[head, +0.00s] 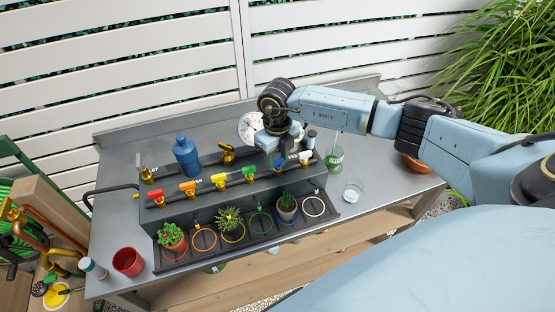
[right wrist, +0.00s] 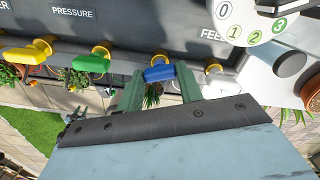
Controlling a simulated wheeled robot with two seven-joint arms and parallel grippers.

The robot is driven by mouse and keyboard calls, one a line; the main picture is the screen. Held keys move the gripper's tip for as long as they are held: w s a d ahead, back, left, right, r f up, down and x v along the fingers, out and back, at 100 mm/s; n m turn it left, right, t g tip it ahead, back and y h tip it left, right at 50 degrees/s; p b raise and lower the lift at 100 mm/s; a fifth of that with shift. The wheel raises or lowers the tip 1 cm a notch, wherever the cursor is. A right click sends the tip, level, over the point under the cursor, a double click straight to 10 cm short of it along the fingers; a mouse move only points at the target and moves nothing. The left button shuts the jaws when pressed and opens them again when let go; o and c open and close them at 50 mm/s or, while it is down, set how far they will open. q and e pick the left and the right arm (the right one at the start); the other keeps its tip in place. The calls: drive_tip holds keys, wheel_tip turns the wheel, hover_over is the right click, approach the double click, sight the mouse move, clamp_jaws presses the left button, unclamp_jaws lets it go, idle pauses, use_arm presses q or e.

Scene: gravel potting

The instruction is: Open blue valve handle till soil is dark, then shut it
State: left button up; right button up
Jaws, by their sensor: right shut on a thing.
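The blue valve handle (head: 279,163) is on the lower pipe of the bench, between the green and white handles. In the right wrist view, the blue handle (right wrist: 160,73) lies between the two green fingers of my right gripper (right wrist: 160,84), which is shut on it. In the head view my right gripper (head: 284,148) comes down over the handle from behind. A grey pot with a small plant (head: 287,204) stands below in the blue-ringed place; its soil is too small to judge. I cannot tell whether water flows. My left gripper is out of view.
Neighbouring green (head: 249,174) and white (head: 305,157) handles are close on either side. A round dial (head: 251,127) stands behind. A blue bottle (head: 186,156) is at the back left.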

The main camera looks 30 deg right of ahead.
sight(277, 160)
drive_tip(key=n+b, duration=0.5)
drive_tip(key=n, duration=0.2)
drive_tip(key=shift+f, duration=0.1)
drive_tip(key=n+b, duration=0.2)
drive_tip(key=n, duration=0.1)
drive_tip(key=shift+n, duration=0.4)
drive_tip(key=shift+n+b, duration=0.8)
drive_tip(key=shift+n, duration=0.4)
drive_tip(key=shift+r, duration=0.2)
drive_tip(key=o, duration=1)
wheel_tip(277, 160, up, 13)
drive_tip(key=shift+r+b, duration=0.15)
drive_tip(key=shift+b, duration=0.15)
